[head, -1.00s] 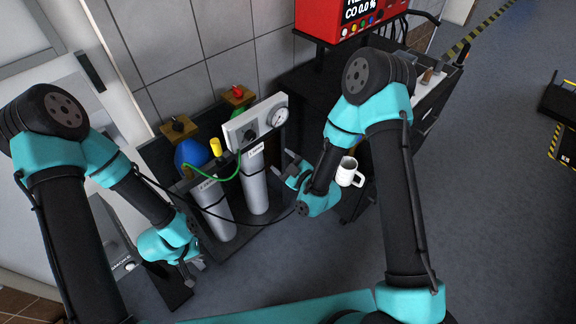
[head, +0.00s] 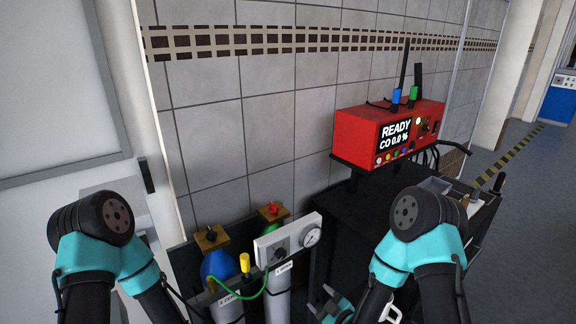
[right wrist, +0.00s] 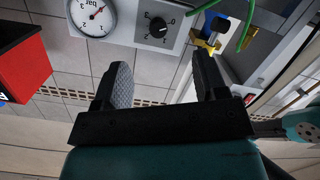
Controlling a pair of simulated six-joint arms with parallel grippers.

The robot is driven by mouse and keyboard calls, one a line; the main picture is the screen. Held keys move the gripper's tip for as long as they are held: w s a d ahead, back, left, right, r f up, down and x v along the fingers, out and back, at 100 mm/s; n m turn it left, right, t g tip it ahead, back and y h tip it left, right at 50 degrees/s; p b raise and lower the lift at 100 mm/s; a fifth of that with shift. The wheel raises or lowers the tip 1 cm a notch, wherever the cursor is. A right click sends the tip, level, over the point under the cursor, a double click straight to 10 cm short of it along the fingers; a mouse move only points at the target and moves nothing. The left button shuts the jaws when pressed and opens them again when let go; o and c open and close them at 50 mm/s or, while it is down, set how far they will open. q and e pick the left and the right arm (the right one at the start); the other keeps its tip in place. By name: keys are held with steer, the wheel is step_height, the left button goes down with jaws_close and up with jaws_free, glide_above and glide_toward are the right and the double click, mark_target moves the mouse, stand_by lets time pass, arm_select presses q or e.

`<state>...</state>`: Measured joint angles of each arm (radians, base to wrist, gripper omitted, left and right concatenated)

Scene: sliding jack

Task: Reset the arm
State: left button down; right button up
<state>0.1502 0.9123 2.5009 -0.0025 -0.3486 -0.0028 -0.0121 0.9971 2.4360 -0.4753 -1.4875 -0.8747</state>
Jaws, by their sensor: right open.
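My right gripper (head: 333,303) shows at the bottom of the head view, just right of the gas bottles and partly cut off by the lower edge. In the right wrist view its two fingers (right wrist: 160,72) are apart with nothing between them. My left arm comes down at the lower left of the head view, and its gripper is outside the picture.
A grey panel (head: 295,232) with a knob and gauge (head: 311,236) stands by the gas bottles (head: 277,304). A red analyser (head: 372,122) reading READY, CO 0.0 % sits on a black cart (head: 345,205). Tiled wall stands behind.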

steer(key=s+d+f+m+g+h, duration=0.2)
steer(key=s+d+f+m+g, duration=0.3)
steer(key=s, duration=0.4)
steer(key=s+d+f+m+g+h, duration=0.3)
steer(key=s+d+f+m+g, duration=0.3)
steer(key=s, duration=0.4)
steer(key=f+m+g, duration=0.1)
steer(key=m, duration=0.1)
steer(key=shift+m+g, duration=0.3)
